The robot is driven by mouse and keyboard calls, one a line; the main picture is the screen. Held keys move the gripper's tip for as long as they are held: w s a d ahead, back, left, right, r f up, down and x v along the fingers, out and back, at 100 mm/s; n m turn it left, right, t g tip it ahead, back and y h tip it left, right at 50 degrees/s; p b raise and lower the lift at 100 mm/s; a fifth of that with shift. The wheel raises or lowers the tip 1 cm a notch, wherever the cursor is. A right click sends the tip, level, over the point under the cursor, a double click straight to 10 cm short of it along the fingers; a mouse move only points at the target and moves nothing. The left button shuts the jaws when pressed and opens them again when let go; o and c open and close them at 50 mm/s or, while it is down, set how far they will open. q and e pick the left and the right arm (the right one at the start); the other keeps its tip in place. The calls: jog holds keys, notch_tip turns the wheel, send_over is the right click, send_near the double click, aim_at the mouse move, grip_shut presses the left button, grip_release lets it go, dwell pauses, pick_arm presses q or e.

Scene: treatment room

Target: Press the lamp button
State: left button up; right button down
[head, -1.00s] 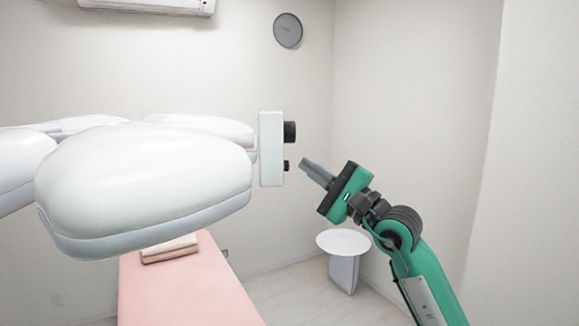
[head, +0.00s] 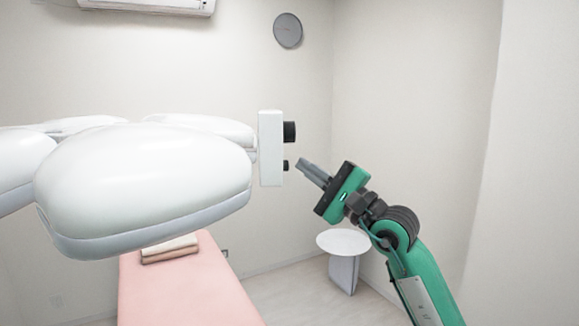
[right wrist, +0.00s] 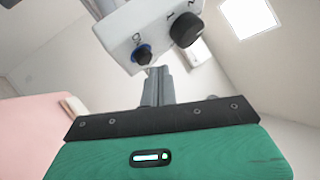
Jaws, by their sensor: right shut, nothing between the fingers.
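The lamp has large white heads (head: 145,185) at the left in the head view. A white control box (head: 270,148) is at their right end, with a large black knob (head: 290,131) above and a small black button (head: 286,165) below. My right gripper (head: 301,164) is shut and empty, its fingertips just right of the small button with a narrow gap in the head view. In the right wrist view the button (right wrist: 143,55) has a blue ring and sits just beyond the fingertips (right wrist: 158,70). Contact cannot be told there. My left gripper is not in view.
A pink treatment bed (head: 180,285) with folded towels (head: 170,248) lies below the lamp. A small round white table (head: 343,242) stands behind my right arm. A wall rises at the right. The air around my right gripper is otherwise clear.

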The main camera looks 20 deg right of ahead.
jog(key=shift+w+a, duration=0.2)
jog(key=shift+a, duration=0.35)
dwell(0.7)
jog(key=shift+s+d+b, duration=0.25)
jog(key=shift+d+b, duration=0.45)
jog(key=shift+d, duration=0.15)
jog(key=s+d+b, duration=0.1)
jog(key=d+b, duration=0.4)
jog(key=shift+s+d, duration=0.4)
